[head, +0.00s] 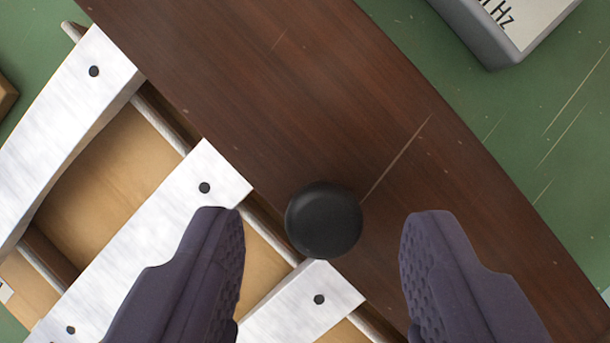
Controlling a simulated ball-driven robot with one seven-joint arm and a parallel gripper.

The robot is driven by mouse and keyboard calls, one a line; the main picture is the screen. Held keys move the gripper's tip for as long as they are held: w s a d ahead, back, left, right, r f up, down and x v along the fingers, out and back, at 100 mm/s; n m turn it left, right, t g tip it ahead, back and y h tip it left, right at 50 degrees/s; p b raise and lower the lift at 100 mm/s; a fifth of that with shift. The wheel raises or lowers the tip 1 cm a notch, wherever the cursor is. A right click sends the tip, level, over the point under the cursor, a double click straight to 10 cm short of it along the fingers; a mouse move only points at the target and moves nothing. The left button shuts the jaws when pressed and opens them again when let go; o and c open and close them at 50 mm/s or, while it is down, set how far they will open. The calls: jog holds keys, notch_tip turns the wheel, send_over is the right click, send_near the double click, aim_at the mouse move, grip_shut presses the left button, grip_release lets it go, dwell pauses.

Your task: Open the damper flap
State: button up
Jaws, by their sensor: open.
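A round black knob (324,220) sits by the edge of a dark brown wooden panel (290,80), close to the metal bars. The panel may be the damper flap; I cannot tell for sure from this view. It runs diagonally from upper left to lower right, and a thin pale line crosses it beside the knob. My gripper (323,222) is open, with one purple-grey finger on each side of the knob. Both fingers show clear gaps to the knob in the picture. The height between the fingertips and the knob cannot be judged.
Silvery bars (150,240) with dark pins lie over a light wooden frame at the left; the left finger overlaps one bar. A grey box (490,45) with a label reading "Hz" stands at the upper right. The scratched green surface (560,130) is clear at the right.

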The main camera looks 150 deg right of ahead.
jog(key=shift+w+a+f, duration=0.15)
jog(key=shift+w+f, duration=0.05)
jog(key=shift+f, duration=0.45)
jog(key=shift+c, duration=0.5)
grip_shut()
jog(key=shift+a+r, duration=0.1)
jog(key=shift+r, duration=0.05)
